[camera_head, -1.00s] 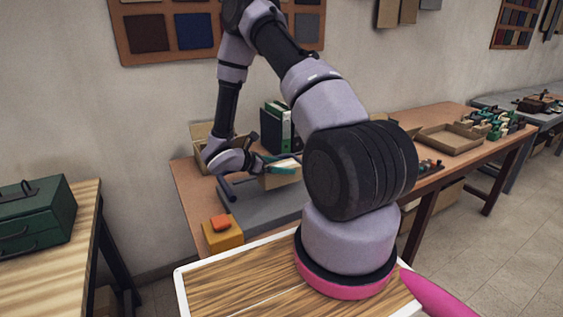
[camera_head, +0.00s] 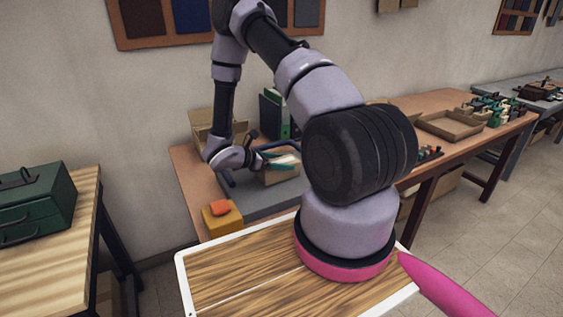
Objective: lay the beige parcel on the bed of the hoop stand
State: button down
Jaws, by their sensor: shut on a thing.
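The beige parcel (camera_head: 281,177) is at the middle of the picture, over the grey surface on the far table. My gripper (camera_head: 277,163) reaches in from the left and is shut on the parcel, with its teal fingers across the parcel's top. Dark blue tubes of what looks like the hoop stand (camera_head: 274,146) show behind and left of the parcel. The stand's bed is largely hidden by the parcel and my arm. I cannot tell whether the parcel touches the bed.
A yellow block with an orange top (camera_head: 222,218) stands at the table's front left. Green and dark binders (camera_head: 273,116) and an open cardboard box (camera_head: 205,125) stand behind. A shallow tray (camera_head: 448,126) lies farther right. A green toolbox (camera_head: 35,205) sits on the left bench.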

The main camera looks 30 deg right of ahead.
grip_release()
jog(key=v, duration=1)
jog(key=shift+a, duration=0.4)
jog(key=shift+r, duration=0.15)
